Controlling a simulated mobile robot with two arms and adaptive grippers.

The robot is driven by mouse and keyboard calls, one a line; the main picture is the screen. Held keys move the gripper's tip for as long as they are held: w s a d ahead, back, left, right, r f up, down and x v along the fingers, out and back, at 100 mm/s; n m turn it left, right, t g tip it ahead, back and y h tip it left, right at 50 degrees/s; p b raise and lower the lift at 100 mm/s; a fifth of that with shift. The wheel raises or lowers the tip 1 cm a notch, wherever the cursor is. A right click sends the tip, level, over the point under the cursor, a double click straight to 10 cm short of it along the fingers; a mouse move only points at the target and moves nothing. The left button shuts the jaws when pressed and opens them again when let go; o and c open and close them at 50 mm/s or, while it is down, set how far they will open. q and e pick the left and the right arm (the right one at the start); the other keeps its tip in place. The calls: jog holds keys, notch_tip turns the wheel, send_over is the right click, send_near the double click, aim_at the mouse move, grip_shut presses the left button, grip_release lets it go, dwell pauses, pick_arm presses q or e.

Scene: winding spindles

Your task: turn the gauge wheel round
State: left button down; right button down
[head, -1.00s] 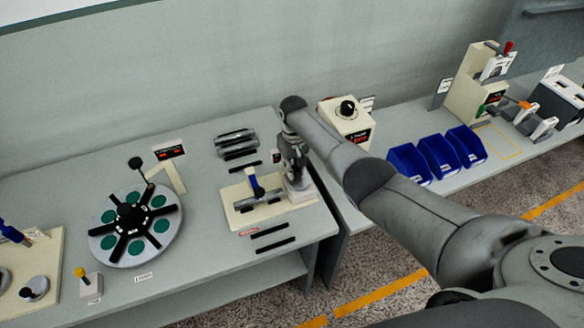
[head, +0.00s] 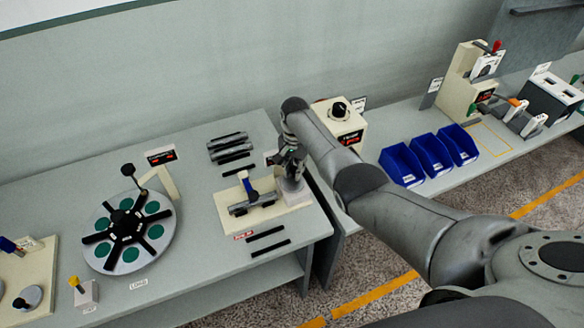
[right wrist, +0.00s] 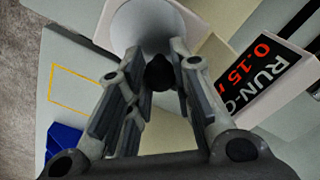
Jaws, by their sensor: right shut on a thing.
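The gauge fixture is a cream base (head: 228,222) with a dark grey spindle (head: 250,204) lying on it and a blue-handled clamp (head: 244,180). My right gripper (head: 290,182) points down at its right end, over a light grey part. In the right wrist view, my right gripper (right wrist: 157,84) is shut on a small dark knob (right wrist: 159,71). The knob stands in front of a pale round wheel (right wrist: 140,24), partly hidden by the fingers. A run-out display (right wrist: 262,72) reading about 0.15 is beside it. My left gripper is not in view.
A round indexing plate (head: 168,236) with green pads stands to the left. Dark spindles (head: 228,147) lie behind the fixture, and black bars (head: 270,247) in front. A cream box with a black dial (head: 340,111) and blue bins (head: 401,166) are to the right.

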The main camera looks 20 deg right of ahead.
aim_at(297, 187)
jog(key=m, duration=0.3)
jog(key=shift+s+d+r+m, duration=0.2)
jog(key=shift+d+m, duration=0.1)
jog(key=shift+m, duration=0.1)
jog(key=m, duration=0.3)
jog(key=shift+s+d+m, duration=0.2)
jog(key=shift+s+m, duration=0.1)
jog(key=shift+s, duration=0.05)
jog(key=m, duration=0.3)
jog(key=shift+s+d+m, duration=0.1)
jog(key=shift+s+m, duration=0.3)
jog(key=m, duration=0.3)
jog(key=shift+s, duration=0.4)
jog(key=m, duration=0.4)
jog(key=s+a+m, duration=0.1)
jog(key=m, duration=0.1)
jog(key=shift+s+m, duration=0.1)
jog(key=shift+m, duration=0.3)
jog(key=m, duration=0.3)
jog(key=shift+s+a+m, duration=0.2)
jog(key=shift+a+m, duration=0.1)
jog(key=shift+s+a+m, duration=0.1)
jog(key=shift+a+m, duration=0.05)
jog(key=shift+m, duration=0.6)
jog(key=shift+a+m, duration=0.15)
jog(key=shift+m, duration=0.6)
